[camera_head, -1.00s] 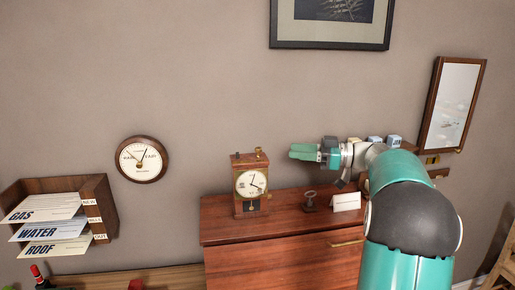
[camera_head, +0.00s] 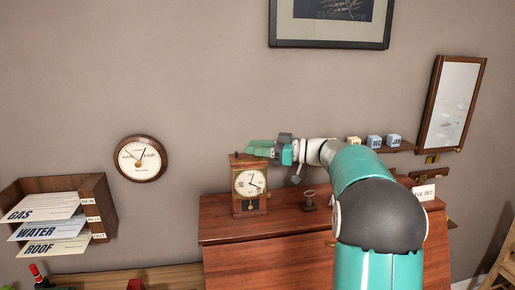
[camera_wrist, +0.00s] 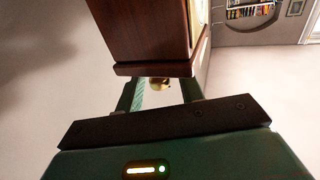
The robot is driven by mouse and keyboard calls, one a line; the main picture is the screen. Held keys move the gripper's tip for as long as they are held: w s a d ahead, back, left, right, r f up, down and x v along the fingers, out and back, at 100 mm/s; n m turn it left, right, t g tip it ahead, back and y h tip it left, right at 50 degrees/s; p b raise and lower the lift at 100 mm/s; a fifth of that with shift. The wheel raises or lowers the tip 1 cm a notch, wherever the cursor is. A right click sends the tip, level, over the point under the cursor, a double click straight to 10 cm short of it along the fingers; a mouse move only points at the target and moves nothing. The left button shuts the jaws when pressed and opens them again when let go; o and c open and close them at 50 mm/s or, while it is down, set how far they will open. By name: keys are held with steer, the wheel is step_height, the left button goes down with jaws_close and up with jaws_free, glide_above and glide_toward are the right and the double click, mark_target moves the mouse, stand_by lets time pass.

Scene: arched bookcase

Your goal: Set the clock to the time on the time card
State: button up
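The clock (camera_head: 249,187), a small wooden case with a round white dial and dark hands, stands upright on the cabinet. Its exact time is too small to read. My gripper (camera_head: 261,150) is at the upper right of the clock's top. In the wrist view, the clock's wooden case (camera_wrist: 140,35) fills the upper middle. A brass knob (camera_wrist: 160,83) shows between my two parted fingers (camera_wrist: 160,95), with gaps at both sides. A white card (camera_head: 423,193), apparently reading "TUE DEC", stands at the cabinet's right. Any card behind my arm is hidden.
A key-like metal piece (camera_head: 308,200) stands right of the clock on the wooden cabinet (camera_head: 265,255). A round wall dial (camera_head: 140,158) hangs left, above a letter rack (camera_head: 97,195). Lettered blocks (camera_head: 374,141) sit on a shelf behind my arm.

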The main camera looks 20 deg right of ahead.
jaws_close()
steer(key=shift+m+t+h, duration=0.3)
steer(key=shift+t, duration=0.1)
steer(key=m+t+h, duration=0.5)
steer(key=m+h, duration=0.1)
steer(key=h, duration=0.1)
steer(key=shift+s+a+t, duration=0.1)
steer(key=shift+t, duration=0.3)
steer(key=shift+m+t+h, duration=0.35)
steer(key=shift+m+h, duration=0.9)
steer(key=shift+h, duration=0.75)
steer(key=shift+m+t+h, duration=0.35)
steer(key=shift+m+h, duration=0.9)
steer(key=shift+h, duration=0.75)
steer(key=shift+m+h, duration=0.4)
steer(key=shift+h, duration=0.2)
steer(key=shift+o, duration=0.2)
jaws_free()
